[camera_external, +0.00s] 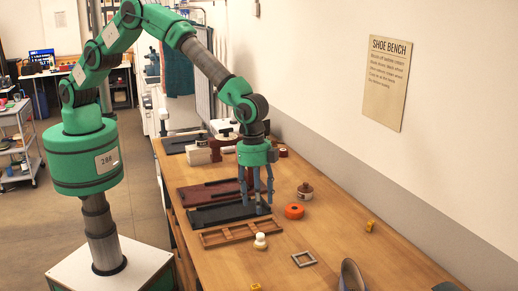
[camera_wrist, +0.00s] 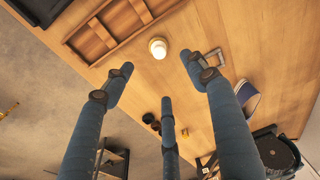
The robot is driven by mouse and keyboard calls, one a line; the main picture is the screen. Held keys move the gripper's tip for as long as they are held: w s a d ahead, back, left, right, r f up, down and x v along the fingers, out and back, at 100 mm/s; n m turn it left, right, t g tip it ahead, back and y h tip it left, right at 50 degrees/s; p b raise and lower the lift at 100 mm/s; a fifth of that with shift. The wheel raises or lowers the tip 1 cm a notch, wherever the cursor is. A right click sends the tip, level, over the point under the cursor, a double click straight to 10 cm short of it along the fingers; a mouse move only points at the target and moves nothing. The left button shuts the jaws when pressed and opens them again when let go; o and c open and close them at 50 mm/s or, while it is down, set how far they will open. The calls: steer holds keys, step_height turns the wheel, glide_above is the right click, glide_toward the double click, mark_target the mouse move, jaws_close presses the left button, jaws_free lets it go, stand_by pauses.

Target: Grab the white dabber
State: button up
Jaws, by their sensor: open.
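The white dabber (camera_external: 260,241) stands on the wooden bench, just right of the front end of a divided wooden tray (camera_external: 210,240). It has a round white top and a paler body below. In the wrist view the dabber (camera_wrist: 158,48) shows beyond the fingertips, beside the tray's corner. My gripper (camera_external: 258,203) has long blue-grey fingers pointing down, spread apart with nothing between them. It hangs over the bench behind the dabber and does not touch it. The gripper's fingers (camera_wrist: 160,78) also show in the wrist view.
A dark tray (camera_external: 205,217) lies behind the divided tray. The wall bounds the right side.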

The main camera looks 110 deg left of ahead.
mark_target(260, 234)
steer(key=shift+f, duration=0.15)
steer(key=shift+w+d+f, duration=0.1)
steer(key=shift+w+f, duration=0.05)
steer(key=shift+f, duration=1.2)
steer(key=shift+w+d+f, duration=0.1)
steer(key=shift+w+f, duration=0.05)
steer(key=shift+f, duration=1.25)
steer(key=shift+w+d+f, duration=0.1)
steer(key=shift+w+f, duration=0.05)
steer(key=shift+f, duration=1.2)
steer(key=shift+f, duration=0.2)
steer(key=shift+w+d+f+p, duration=0.1)
steer(key=shift+f+p, duration=0.4)
steer(key=shift+f, duration=1.9)
steer(key=shift+c, duration=0.5)
steer(key=c, duration=0.9)
